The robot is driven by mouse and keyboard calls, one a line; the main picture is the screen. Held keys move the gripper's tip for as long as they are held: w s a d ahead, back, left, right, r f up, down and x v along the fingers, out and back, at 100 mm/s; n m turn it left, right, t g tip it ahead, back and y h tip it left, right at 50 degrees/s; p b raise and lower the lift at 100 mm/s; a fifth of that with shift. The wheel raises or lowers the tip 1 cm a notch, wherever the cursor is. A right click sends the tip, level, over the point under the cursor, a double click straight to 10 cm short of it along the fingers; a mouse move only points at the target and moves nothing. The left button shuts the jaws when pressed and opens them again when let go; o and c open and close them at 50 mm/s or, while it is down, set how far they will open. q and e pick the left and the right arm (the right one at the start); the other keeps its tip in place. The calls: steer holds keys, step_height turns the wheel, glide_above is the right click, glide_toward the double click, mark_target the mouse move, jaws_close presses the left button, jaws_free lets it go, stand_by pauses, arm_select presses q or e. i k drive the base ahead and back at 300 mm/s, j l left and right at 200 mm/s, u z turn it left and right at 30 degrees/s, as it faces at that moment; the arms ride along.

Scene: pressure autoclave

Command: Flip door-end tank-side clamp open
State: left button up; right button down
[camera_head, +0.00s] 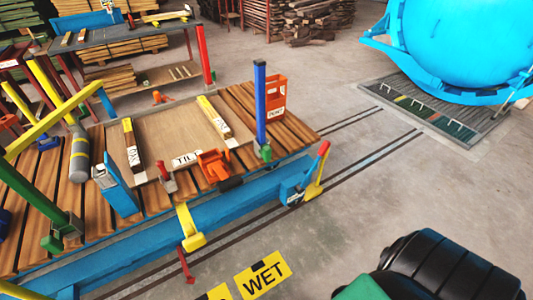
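A slatted wooden cart with a blue side beam (150,240) fills the left and middle. At its right end a blue bracket (293,190) carries a yellow lever with a red tip (318,170), standing tilted up. A blue post (260,95) stands upright on a green foot (264,152) at the far right corner. A yellow hooked piece (189,228) hangs over the beam, with a red handle (186,264) below. I cannot tell which piece is the named clamp. The blue tank (470,45) is at the upper right. Neither gripper is in view.
An orange clamp-like piece (216,167) and labelled wooden strips lie on the deck. A green post (35,200) and a yellow bar (60,118) rise at the left. Rails (370,157) cross the floor.

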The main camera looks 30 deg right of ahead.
mark_target(265, 151)
steer(key=i+l+u, duration=0.1)
steer(key=l+u, duration=0.15)
steer(key=l, duration=0.45)
steer(key=l+u, duration=0.25)
steer(key=l, duration=0.4)
steer(key=l+u, duration=0.3)
steer(key=l, duration=0.4)
steer(key=k+l+u, duration=0.25)
steer(key=l, duration=0.4)
steer(key=i, duration=0.1)
